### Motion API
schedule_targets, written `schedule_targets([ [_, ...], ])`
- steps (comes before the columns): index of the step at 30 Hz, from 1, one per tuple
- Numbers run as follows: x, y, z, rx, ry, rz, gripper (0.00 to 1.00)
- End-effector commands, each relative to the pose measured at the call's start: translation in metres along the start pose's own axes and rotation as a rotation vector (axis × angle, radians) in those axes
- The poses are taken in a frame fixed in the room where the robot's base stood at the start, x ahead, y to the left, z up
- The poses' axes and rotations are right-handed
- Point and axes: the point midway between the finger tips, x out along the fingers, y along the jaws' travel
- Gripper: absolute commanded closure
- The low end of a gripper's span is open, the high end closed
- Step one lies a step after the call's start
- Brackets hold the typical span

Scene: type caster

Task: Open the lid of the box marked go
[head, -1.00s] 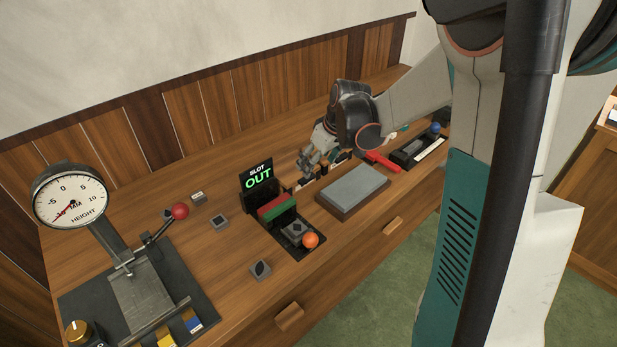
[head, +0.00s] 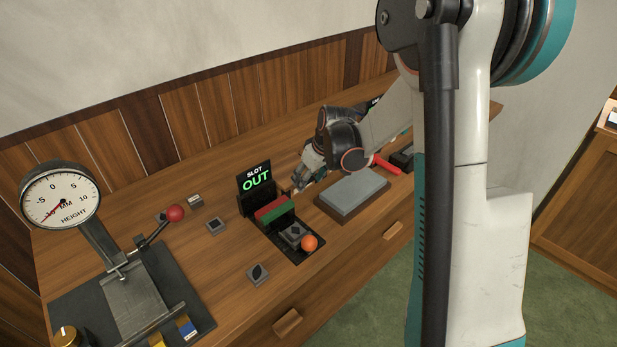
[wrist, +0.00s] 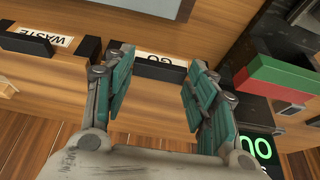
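The box marked GO shows in the wrist view as a dark edge with a white GO label (wrist: 166,60), lying between and just beyond my fingers. My gripper (wrist: 158,85) is open, with its two teal-padded fingers spread on either side of the label and nothing held. I cannot tell whether the fingers touch the box. In the head view my gripper (head: 298,184) is low over the bench, between the SLOT OUT sign and the grey stone block. The box is mostly hidden there by the gripper, and its lid's state is unclear.
A WASTE-labelled box (wrist: 42,38) stands beside the GO box. The red and green block (wrist: 278,80) is close to my other finger. The SLOT OUT sign (head: 254,179), grey stone block (head: 352,189), orange ball (head: 309,243) and height gauge (head: 61,196) surround the work area.

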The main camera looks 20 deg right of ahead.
Motion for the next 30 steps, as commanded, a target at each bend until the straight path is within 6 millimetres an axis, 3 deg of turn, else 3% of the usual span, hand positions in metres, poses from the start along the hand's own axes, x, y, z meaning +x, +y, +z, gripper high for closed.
schedule_targets([
  [1, 0.000, 0.000, 0.000, 0.000, 0.000, 0.000, 0.69],
  [4, 0.000, 0.000, 0.000, 0.000, 0.000, 0.000, 0.91],
  [5, 0.000, 0.000, 0.000, 0.000, 0.000, 0.000, 0.93],
  [17, -0.013, 0.000, -0.011, -0.001, -0.090, -0.001, 0.93],
  [30, -0.049, 0.000, -0.053, -0.001, -0.398, 0.000, 0.93],
])
